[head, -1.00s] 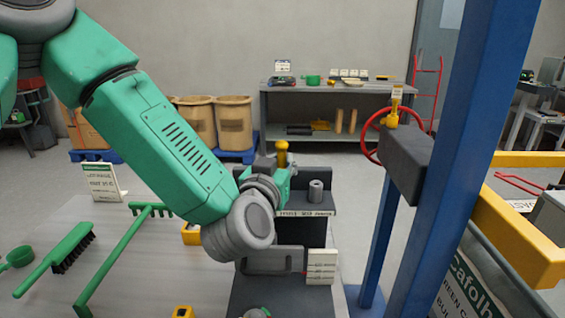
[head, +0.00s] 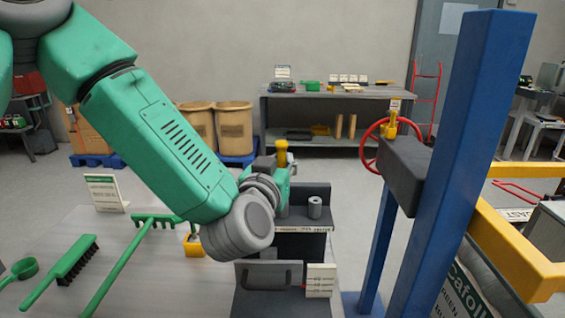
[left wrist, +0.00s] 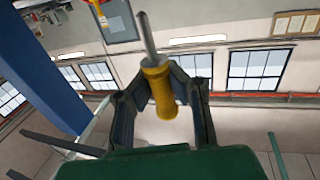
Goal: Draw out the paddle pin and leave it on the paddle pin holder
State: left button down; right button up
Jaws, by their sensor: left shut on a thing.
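My left gripper (head: 284,176) is shut on a yellow-handled pin (head: 281,152), whose handle rises above the fingers. In the left wrist view the fingers close around the yellow handle (left wrist: 159,88), and a bare metal shaft extends from it. The gripper is above a dark grey stand (head: 303,246) with a partly readable label on its front edge. A short hollow grey cylinder (head: 315,207) stands on it, right of the gripper. A grey upright piece shows below the fingers; I cannot tell if it is shaft or socket. My right gripper is out of view.
A blue post (head: 452,170) with a dark grey block (head: 402,172) and a red wheel (head: 371,148) stands at right. Another yellow knob (head: 390,124) sits on the block. A brush (head: 62,272) and green rake (head: 130,258) lie on the left table.

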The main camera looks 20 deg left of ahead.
aim_at(282, 141)
pick_arm(q)
jog(key=shift+r, duration=0.2)
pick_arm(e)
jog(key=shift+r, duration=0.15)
pick_arm(q)
jog(key=shift+r+p, duration=1.7)
jog(key=shift+r, duration=0.25)
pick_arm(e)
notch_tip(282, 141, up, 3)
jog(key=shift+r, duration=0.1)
pick_arm(q)
jog(key=shift+f, duration=0.1)
